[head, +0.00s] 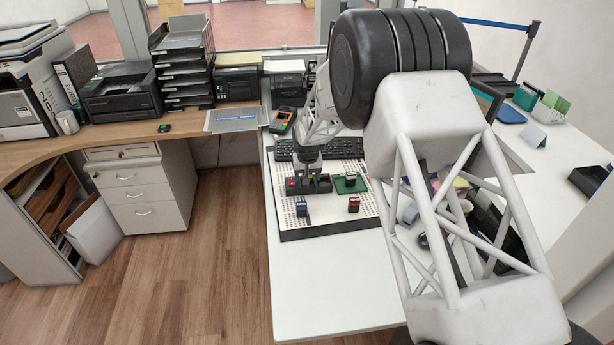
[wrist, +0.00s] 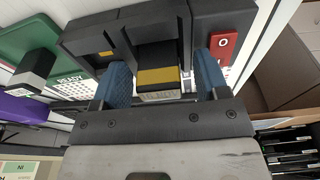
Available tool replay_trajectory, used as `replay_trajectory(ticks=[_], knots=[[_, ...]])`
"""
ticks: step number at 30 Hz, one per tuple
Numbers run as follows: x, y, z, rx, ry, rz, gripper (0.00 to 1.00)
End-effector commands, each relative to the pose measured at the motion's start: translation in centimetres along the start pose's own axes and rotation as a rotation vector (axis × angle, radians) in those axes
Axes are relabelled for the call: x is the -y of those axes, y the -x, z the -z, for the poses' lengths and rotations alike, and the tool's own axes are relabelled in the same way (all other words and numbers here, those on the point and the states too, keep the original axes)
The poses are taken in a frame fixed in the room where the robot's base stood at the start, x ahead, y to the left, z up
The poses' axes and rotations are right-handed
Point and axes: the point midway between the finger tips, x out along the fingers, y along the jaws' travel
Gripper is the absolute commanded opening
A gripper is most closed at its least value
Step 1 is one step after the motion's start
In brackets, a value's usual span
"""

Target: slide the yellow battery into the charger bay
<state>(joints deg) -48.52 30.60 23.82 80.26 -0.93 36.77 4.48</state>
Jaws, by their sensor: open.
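The black charger (head: 323,187) stands on the white perforated board and shows large in the wrist view (wrist: 85,38). The yellow battery (wrist: 158,77), with a pale label on its near face, is at the middle bay of the charger. How deep it sits in the bay I cannot tell. My gripper (wrist: 163,82) is open, its two blue fingertips on either side of the yellow battery with a gap at each side. In the head view my gripper (head: 309,168) is down at the charger and hides most of the battery.
A red block (wrist: 223,48) is at the charger's right end in the wrist view. A green plate (head: 342,188) bearing a dark block lies beside the charger. A blue battery (head: 301,209) and a red battery (head: 353,205) stand on the board (head: 325,213) in front.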

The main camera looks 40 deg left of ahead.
Motion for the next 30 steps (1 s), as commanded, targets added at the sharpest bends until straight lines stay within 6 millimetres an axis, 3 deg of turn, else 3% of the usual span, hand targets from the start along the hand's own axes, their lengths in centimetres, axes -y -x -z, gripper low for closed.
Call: replay_trajectory(ticks=[18,30], knots=[[0.0,6.5,0.0,-0.001,0.0,0.0,0.68],[0.0,7.6,0.0,-0.001,0.0,0.0,0.68]])
